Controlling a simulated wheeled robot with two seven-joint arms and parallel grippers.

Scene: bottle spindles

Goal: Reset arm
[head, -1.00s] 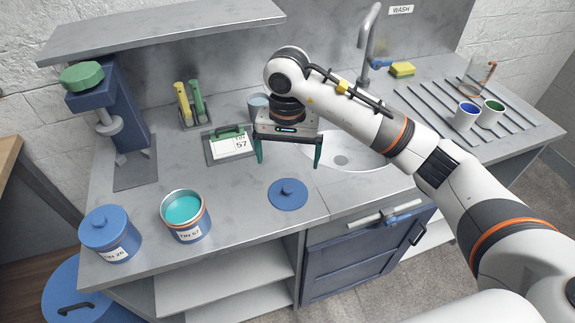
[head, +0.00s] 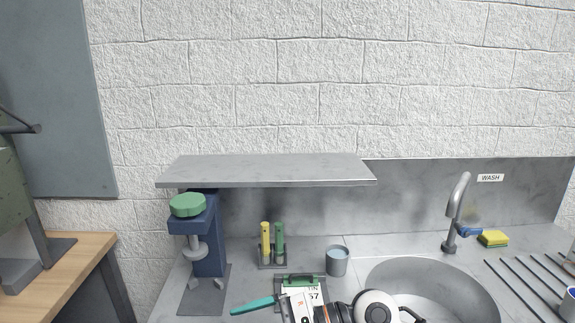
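My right gripper (head: 258,303) shows at the bottom edge of the head view, pointing left. One teal finger is seen edge-on, in front of the clipboard (head: 291,280) with the green clip and the "57" card. Whether its fingers are apart or together cannot be told, and I see nothing held in it. My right wrist (head: 374,308) shows beside it, and the rest of the arm is below the picture. My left gripper is not in view.
A blue press (head: 208,247) with a green knob, a holder with yellow and green tools (head: 272,262), and a grey cup (head: 337,262) stand behind. A shelf (head: 266,170) overhangs them. The sink (head: 430,285), tap (head: 456,215), sponge (head: 493,239) and rack (head: 525,287) are right.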

